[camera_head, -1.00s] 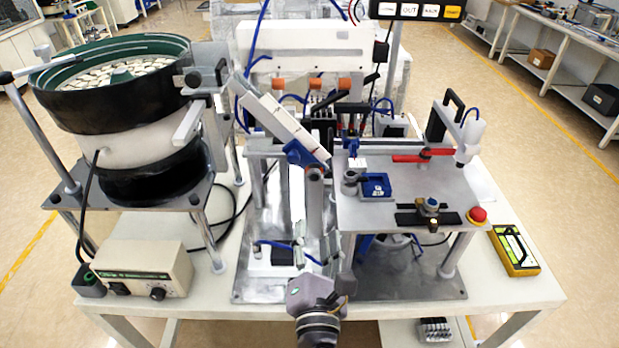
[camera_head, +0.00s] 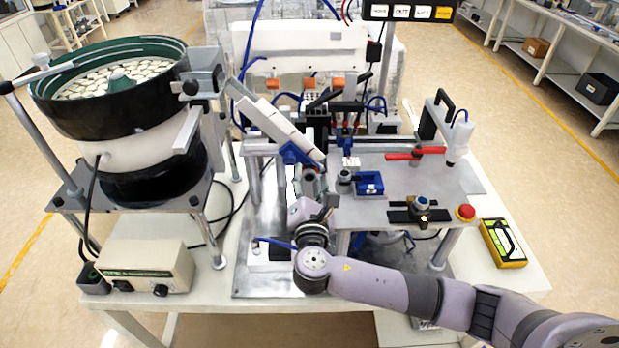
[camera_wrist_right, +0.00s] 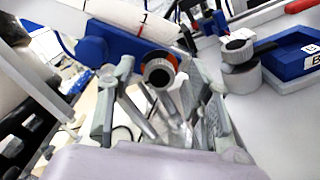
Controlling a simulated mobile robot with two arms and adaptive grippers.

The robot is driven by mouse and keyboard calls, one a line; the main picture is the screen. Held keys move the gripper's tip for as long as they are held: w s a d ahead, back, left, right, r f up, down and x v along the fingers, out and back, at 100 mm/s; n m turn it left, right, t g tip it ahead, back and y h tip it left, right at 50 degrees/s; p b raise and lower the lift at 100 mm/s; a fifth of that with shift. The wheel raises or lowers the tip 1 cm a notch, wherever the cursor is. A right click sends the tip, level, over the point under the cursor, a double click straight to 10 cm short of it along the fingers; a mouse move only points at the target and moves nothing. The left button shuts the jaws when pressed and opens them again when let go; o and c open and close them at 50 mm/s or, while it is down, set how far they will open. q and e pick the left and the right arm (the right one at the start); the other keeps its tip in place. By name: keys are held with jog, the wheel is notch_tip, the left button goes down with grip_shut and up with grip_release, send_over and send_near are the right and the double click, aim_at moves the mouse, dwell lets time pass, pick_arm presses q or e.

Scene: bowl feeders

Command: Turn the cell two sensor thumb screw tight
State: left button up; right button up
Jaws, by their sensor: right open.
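A dark round thumb screw (camera_wrist_right: 158,74) with an orange ring behind it sits on a blue bracket (camera_wrist_right: 115,42) in the right wrist view. The blue bracket also shows in the head view (camera_head: 291,153), under the lower end of the sloped white chute. My right gripper (camera_head: 311,188) is in front of and below the bracket. In the wrist view its fingers (camera_wrist_right: 168,82) are open, with the screw showing between their tips. Whether they touch it I cannot tell. How tight the screw is does not show. My left gripper is out of view.
A grey post with a dark knob (camera_wrist_right: 239,45) stands close to the right of my fingers, beside a blue tray (camera_head: 369,183). The sloped chute (camera_head: 272,128) is above left. A red emergency button (camera_head: 466,212) sits at the plate's right corner.

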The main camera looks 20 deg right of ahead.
jog(key=shift+c, duration=0.5)
grip_shut()
